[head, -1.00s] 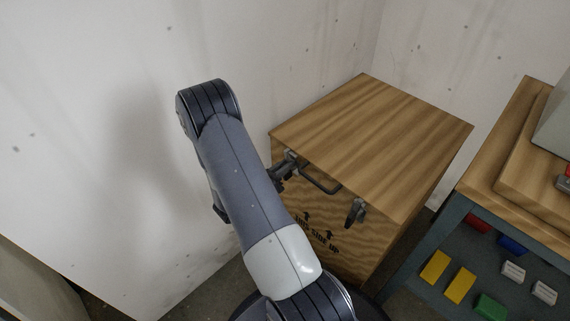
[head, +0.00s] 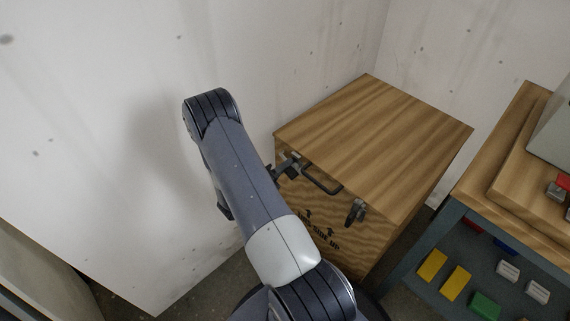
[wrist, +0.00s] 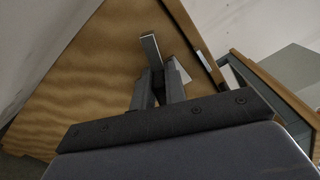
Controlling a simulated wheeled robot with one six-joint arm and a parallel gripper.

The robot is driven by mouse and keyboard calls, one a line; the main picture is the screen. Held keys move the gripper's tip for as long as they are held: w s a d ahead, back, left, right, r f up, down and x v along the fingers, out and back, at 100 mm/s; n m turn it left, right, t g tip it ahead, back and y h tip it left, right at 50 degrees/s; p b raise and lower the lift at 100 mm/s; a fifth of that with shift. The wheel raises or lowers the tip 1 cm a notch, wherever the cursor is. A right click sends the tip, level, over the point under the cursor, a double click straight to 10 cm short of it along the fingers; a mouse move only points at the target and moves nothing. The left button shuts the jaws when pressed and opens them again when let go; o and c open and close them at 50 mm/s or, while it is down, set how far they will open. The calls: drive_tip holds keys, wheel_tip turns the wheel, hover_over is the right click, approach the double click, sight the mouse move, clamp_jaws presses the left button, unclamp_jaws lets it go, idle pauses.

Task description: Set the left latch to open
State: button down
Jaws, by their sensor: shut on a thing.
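A wooden box (head: 372,140) with a striped lid stands against the wall. On its front, the left latch (head: 293,160) is a small grey metal piece just under the lid edge, largely hidden by my gripper (head: 280,171). In the wrist view, my gripper (wrist: 158,82) is shut on the left latch, whose flat metal lever (wrist: 150,48) sticks out beyond the fingers. The latch's exact angle is hard to tell. The box's wooden front (wrist: 95,65) fills the left of that view.
A dark handle (head: 322,184) and the right latch (head: 355,212) are on the same front face. A table (head: 520,150) with a lower shelf holding colored blocks stands at right. The white wall (head: 110,120) is close on the left.

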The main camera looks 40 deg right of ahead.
drive_tip(key=shift+f+n, duration=0.2)
drive_tip(key=shift+n, duration=0.9)
drive_tip(key=c, duration=1.4)
unclamp_jaws()
drive_tip(key=shift+c, duration=0.2)
drive_tip(key=shift+a, duration=0.1)
drive_tip(key=a+p, duration=0.1)
drive_tip(key=a, duration=0.9)
drive_tip(key=shift+s+a, duration=0.3)
drive_tip(key=shift+s, duration=0.05)
